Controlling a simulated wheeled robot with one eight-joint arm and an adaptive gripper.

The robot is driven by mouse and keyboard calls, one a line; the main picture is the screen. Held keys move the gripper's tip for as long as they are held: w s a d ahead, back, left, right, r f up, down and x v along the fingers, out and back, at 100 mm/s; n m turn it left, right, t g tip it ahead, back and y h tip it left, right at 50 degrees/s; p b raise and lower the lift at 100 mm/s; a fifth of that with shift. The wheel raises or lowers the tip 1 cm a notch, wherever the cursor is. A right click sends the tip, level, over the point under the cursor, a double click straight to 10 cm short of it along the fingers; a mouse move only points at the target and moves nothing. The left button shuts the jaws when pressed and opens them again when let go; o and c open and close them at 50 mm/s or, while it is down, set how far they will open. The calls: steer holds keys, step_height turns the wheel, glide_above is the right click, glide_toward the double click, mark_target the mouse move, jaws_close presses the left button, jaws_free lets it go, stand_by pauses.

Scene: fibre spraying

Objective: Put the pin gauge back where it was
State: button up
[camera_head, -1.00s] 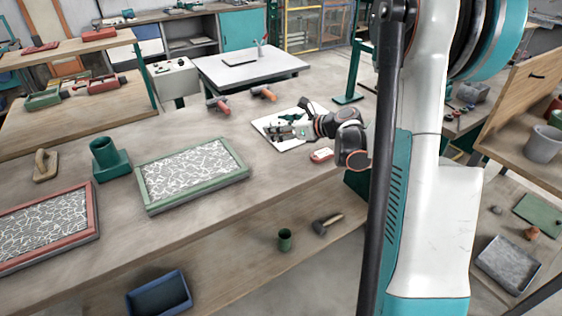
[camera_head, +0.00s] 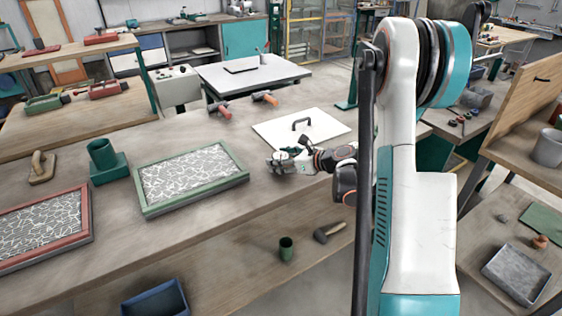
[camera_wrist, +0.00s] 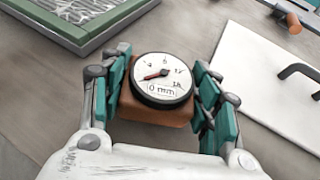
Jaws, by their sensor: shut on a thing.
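The pin gauge (camera_wrist: 162,82) is a brown block with a round white dial, a red needle and a "0 mm" label. In the wrist view it sits between the teal finger pads of my gripper (camera_wrist: 162,98), which is shut on it from both sides. In the head view my gripper (camera_head: 282,164) is low over the wooden bench (camera_head: 235,208), just in front of the white board. The gauge is mostly hidden there by the fingers. I cannot tell whether its underside touches the bench.
The white board (camera_head: 325,122) with a black handle lies just behind my gripper. A green-framed panel (camera_head: 192,172) lies to the left, with a green holder (camera_head: 108,162) beyond it. Bare bench separates panel and gripper.

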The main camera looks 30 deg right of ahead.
steer(key=shift+f, duration=0.1)
steer(key=o, duration=1.3)
steer(key=shift+r, duration=0.2)
steer(key=p+v, duration=0.3)
steer(key=v, duration=0.9)
